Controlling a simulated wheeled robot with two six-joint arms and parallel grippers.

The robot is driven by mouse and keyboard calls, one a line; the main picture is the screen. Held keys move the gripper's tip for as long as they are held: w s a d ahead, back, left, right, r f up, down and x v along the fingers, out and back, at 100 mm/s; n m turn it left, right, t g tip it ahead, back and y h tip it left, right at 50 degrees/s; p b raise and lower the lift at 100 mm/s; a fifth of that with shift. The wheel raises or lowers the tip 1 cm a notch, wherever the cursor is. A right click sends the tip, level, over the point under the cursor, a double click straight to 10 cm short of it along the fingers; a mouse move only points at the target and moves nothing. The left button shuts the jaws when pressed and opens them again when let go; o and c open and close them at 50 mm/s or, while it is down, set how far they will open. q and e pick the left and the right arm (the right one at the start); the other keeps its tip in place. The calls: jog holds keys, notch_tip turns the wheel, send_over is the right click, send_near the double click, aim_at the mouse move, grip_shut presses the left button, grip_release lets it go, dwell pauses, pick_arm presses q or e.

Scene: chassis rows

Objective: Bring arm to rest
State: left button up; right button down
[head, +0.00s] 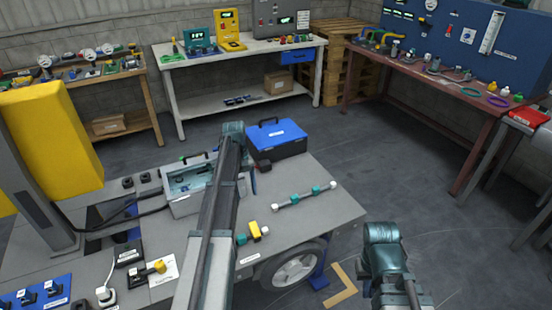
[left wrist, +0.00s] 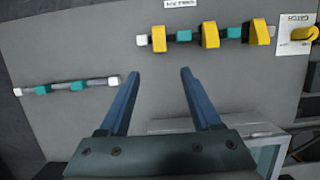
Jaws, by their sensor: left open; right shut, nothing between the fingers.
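My left gripper shows in the left wrist view (left wrist: 158,76). Its two blue fingers are apart with nothing between them, above the grey tabletop. In the head view my left arm reaches over the cart table (head: 325,222), and the arm mostly hides the gripper. My right arm's teal joint is at the lower right of the head view, off the table's edge; its fingers do not show. A rod with teal collars (head: 303,197) lies on the tabletop, also in the left wrist view (left wrist: 70,87), clear of the fingers.
An open grey case (head: 182,205) and a blue toolbox (head: 278,140) stand near my left arm. A rod with yellow clamps (left wrist: 211,36) lies on the tabletop. A white wheel (head: 290,270) is under the cart. Floor is free between the cart and the red-topped bench (head: 450,125).

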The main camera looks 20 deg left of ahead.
pick_arm(q)
jog(key=s+d+m+y+p, duration=0.1)
jog(key=s+d+m, duration=0.3)
jog(key=d, duration=0.7)
jog(key=s+d+r+m+t+y+p, duration=0.1)
jog(key=s+d+m, duration=0.4)
jog(key=s+d, duration=0.4)
jog(key=s+d+r+m+y+p, duration=0.1)
jog(key=s+d+m, duration=0.3)
jog(key=d, duration=1)
jog(key=s, duration=0.2)
jog(key=shift+s+d+r+m+t+y, duration=0.2)
jog(key=shift+s+m+t+y, duration=0.1)
jog(key=shift+s+m+t, duration=0.1)
